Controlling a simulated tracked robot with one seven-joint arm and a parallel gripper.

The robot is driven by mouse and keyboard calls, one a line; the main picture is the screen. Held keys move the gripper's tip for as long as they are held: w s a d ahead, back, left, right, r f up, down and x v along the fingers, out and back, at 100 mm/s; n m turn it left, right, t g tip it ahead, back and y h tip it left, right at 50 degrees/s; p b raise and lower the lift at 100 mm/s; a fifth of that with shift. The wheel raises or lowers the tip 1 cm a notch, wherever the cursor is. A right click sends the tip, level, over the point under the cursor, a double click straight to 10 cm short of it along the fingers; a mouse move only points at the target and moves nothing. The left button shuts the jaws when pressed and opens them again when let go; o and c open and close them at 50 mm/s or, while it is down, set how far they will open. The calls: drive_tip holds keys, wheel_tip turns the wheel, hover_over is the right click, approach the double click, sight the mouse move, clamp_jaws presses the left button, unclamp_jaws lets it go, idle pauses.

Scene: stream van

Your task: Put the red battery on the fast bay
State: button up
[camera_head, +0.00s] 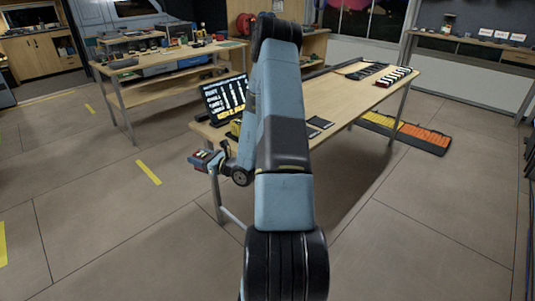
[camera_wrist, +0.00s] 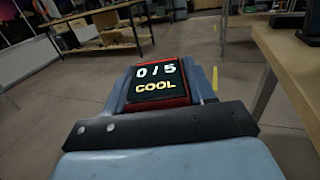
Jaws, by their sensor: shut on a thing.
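My gripper (camera_head: 205,160) is out to the left of the near table's end, and it is shut on the red battery (camera_head: 200,156). In the wrist view the red battery (camera_wrist: 158,80) sits between the fingers of my gripper (camera_wrist: 160,84). Its black face reads "0 / 5" and "COOL", with a red edge showing around it. The battery is held clear of the table, over open floor. I cannot make out which spot is the fast bay. My arm hides part of the near table.
The near wooden table (camera_head: 335,96) carries a black screen (camera_head: 226,98) with white and yellow text, and a small dark pad (camera_head: 320,123). Orange and yellow items lie in a black floor tray (camera_head: 405,133). Another workbench (camera_head: 165,63) stands back left. Floor at left is clear.

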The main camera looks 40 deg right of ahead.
drive_tip(key=s+d+r+m+h, duration=0.1)
drive_tip(key=s+d+r+h, duration=0.1)
drive_tip(key=s+d+r, duration=0.45)
drive_tip(key=s+d+r+m+t+h, duration=0.1)
drive_tip(key=s+d+r+m+h, duration=0.15)
drive_tip(key=s+d, duration=0.65)
drive_tip(key=s+d+r+h, duration=0.1)
drive_tip(key=s+d+r, duration=0.4)
drive_tip(key=s+d, duration=0.3)
drive_tip(key=shift+m+h, duration=0.25)
drive_tip(key=w+d+f, duration=0.1)
drive_tip(key=w+f, duration=0.1)
drive_tip(key=w, duration=0.2)
drive_tip(key=w+d+f, duration=0.1)
drive_tip(key=w+f, duration=0.2)
drive_tip(key=w, duration=0.2)
drive_tip(key=w+d+f, duration=0.1)
drive_tip(key=w+f, duration=0.2)
drive_tip(key=w, duration=0.1)
drive_tip(key=shift+w+f, duration=0.1)
drive_tip(key=shift+w, duration=0.1)
drive_tip(key=shift+w+d+f, duration=0.1)
drive_tip(key=shift+w+f, duration=0.5)
drive_tip(key=shift+f, duration=1.65)
drive_tip(key=o, duration=1.3)
drive_tip(key=shift+f, duration=0.1)
